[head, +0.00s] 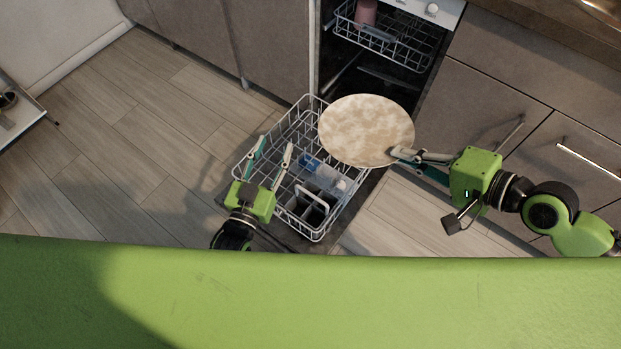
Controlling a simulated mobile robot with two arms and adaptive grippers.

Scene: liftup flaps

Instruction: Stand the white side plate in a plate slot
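A round plate (366,130) with a mottled cream and beige surface shows in the head view; no plain white plate is visible. My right gripper (396,154) is shut on its right rim and holds it over the right part of the lower dishwasher rack (245,160). The plate faces the camera and hides the rack's back right part, with any slots there. My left gripper (273,145) is open and empty, over the rack's left part, with its fingers apart. Whether it touches the rack wires is unclear.
A cutlery basket (310,204) and a blue and clear item (318,172) sit in the lower rack. The upper rack (400,45) holds a pink cup (365,12). Cabinets with handles (594,164) stand right.

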